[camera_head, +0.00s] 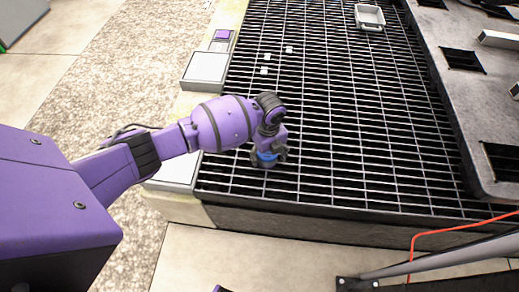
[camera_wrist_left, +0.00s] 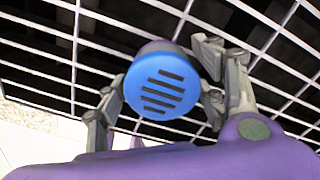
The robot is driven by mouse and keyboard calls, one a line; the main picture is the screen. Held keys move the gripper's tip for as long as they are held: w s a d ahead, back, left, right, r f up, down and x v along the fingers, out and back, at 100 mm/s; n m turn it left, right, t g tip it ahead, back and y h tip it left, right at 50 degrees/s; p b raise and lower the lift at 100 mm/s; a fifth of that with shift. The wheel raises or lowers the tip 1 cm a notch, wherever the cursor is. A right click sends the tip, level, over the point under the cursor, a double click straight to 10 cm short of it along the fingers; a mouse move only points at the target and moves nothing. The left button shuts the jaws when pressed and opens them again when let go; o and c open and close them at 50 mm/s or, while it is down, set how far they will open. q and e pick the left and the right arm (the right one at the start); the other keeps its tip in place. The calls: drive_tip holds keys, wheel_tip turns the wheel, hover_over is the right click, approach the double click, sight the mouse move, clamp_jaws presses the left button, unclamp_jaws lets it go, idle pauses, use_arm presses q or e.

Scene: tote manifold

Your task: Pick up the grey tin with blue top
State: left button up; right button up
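The tin's round blue top (camera_wrist_left: 161,84) with dark slots shows in the left wrist view, with a strip of its darker grey side behind it. In the head view only a small blue patch of the tin (camera_head: 267,157) shows between the fingers. My left gripper (camera_head: 269,159) is at the tin near the grating's front left corner. In the left wrist view its fingers (camera_wrist_left: 160,75) stand on both sides of the tin, very near it. Whether they press on it I cannot tell. Whether the tin touches the grating is hidden. My right gripper is not in view.
The black grating (camera_head: 340,140) is mostly clear. Several small pale blocks, one here (camera_head: 289,49), lie on it. A light tray (camera_head: 369,17) is at the back. Pale boxes (camera_head: 206,67) line the left edge. A grey slab (camera_head: 455,100) borders the right. An orange cable (camera_head: 440,231) crosses the front right.

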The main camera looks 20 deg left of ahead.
use_arm(q)
drive_tip(key=c, duration=0.9)
drive_tip(key=shift+r, duration=0.2)
drive_tip(key=shift+w+r, duration=0.1)
drive_tip(key=shift+r, duration=0.2)
wheel_tip(320, 180, up, 2)
drive_tip(key=shift+r+p, duration=0.2)
drive_tip(key=shift+p, duration=0.15)
drive_tip(key=s+a+r+p, duration=0.1)
drive_tip(key=s+r, duration=0.2)
drive_tip(key=s, duration=0.1)
drive_tip(key=s+a+r+p, duration=0.1)
drive_tip(key=s+a+r, duration=0.1)
drive_tip(key=s, duration=0.3)
drive_tip(key=s+a+r+p, duration=0.1)
drive_tip(key=s+r, duration=0.3)
drive_tip(key=shift+s+a+r, duration=0.2)
drive_tip(key=shift+a+r, duration=0.15)
drive_tip(key=shift+a, duration=0.05)
